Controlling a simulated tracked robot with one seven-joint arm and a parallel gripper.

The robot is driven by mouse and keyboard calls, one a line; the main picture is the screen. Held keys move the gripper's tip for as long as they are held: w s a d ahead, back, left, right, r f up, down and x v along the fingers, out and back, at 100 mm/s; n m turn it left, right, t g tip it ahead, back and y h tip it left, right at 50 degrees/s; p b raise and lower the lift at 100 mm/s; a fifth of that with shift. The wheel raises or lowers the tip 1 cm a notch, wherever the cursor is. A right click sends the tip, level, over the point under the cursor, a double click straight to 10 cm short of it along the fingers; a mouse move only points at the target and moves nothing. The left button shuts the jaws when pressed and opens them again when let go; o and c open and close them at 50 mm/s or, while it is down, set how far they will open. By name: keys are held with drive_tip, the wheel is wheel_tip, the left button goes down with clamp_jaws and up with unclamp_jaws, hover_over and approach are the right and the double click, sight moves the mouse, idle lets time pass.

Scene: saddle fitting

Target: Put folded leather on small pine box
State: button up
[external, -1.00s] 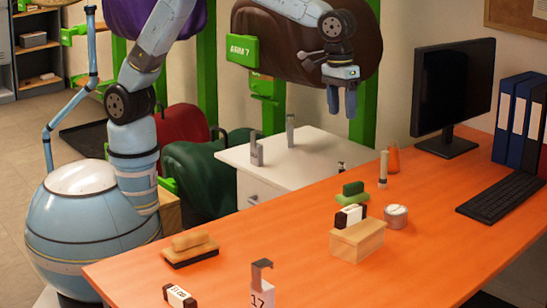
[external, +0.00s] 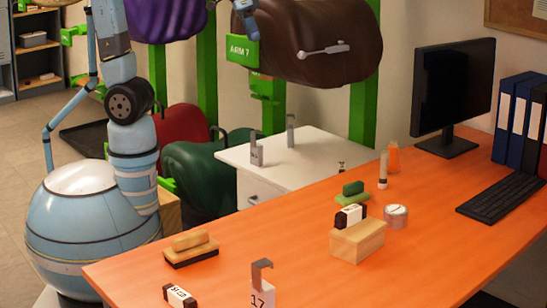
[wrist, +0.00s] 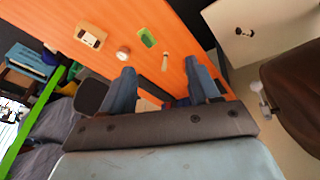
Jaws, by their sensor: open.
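The small pine box (external: 357,243) stands on the orange desk, and it also shows in the wrist view (wrist: 82,43). A dark brown bundle with a white band (external: 350,215), which looks like folded leather, rests on the box. A similar brown bundle with a white printed label (external: 180,296) lies at the desk's near left edge. I cannot tell for sure which one the task means. My gripper (wrist: 162,88) is open in the wrist view, with nothing seen between its fingers.
A tan block on a dark base (external: 191,247), a grey hook stand marked 17 (external: 262,285), a round tin (external: 396,215) and a green block (external: 352,192) stand on the desk. A monitor (external: 453,92) is behind. A brown saddle (external: 325,45) hangs near a white cabinet (external: 300,160).

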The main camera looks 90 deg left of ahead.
drive_tip(key=s+a+f+m+t, duration=0.1)
drive_tip(key=s+a+f, duration=0.1)
drive_tip(key=s, duration=0.6)
drive_tip(key=s+a+f+m+y, duration=0.1)
drive_tip(key=s+a+f, duration=0.2)
drive_tip(key=s, duration=0.6)
drive_tip(key=shift+s+a+f+m+t, duration=0.2)
drive_tip(key=shift+s+a+m+t, duration=0.15)
drive_tip(key=shift+a, duration=0.4)
